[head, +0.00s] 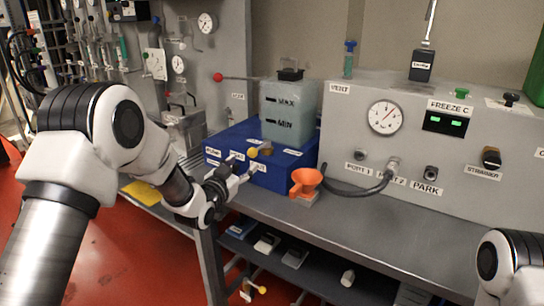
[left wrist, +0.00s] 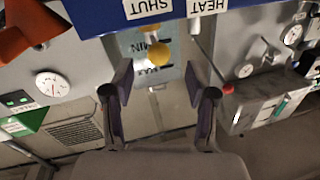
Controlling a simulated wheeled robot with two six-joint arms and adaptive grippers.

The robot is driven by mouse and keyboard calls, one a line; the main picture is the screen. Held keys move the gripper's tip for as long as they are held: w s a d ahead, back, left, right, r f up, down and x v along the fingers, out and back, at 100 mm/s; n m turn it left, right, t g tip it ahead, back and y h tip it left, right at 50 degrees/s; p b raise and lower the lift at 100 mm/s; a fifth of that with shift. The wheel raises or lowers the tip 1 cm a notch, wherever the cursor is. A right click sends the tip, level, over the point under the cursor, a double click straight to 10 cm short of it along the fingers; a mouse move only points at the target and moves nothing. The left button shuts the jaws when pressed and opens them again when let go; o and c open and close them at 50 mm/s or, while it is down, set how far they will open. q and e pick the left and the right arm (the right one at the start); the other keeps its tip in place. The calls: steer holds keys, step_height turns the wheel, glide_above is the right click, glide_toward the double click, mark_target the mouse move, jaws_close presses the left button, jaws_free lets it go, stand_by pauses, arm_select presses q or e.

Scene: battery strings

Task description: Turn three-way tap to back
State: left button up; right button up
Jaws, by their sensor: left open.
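A blue box (head: 295,172) stands on the bench, with white labels on its front. The tap's yellow knob (head: 252,152) shows at the box's front; in the left wrist view the yellow knob (left wrist: 158,54) hangs on a pale stem, beside labels reading SHUT (left wrist: 148,8) and HEAT (left wrist: 208,5). That view is upside down. My left gripper (head: 243,168) is close in front of the box. In the left wrist view its two fingers (left wrist: 160,88) are apart, with the knob between and beyond them, and nothing is held. The tap's body is partly hidden. My right gripper is out of view.
A translucent tank (head: 289,112) stands on the blue box. An orange funnel (head: 306,182) is just right of the gripper. A black hose (head: 355,192) runs to the grey panel (head: 400,95). A red-knobbed lever (head: 218,77) sticks out behind. The bench front (head: 400,235) is clear.

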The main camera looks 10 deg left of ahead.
mark_target(250, 155)
arm_select(q)
steer(key=shift+w+d+r+p, duration=0.35)
steer(key=shift+w+r, duration=0.15)
steer(key=shift+r, duration=0.25)
steer(key=w, duration=0.6)
steer(key=shift+w+d+f+p, duration=0.15)
steer(key=shift+d+f+p, duration=0.15)
steer(key=shift+d+p, duration=0.1)
jaws_close()
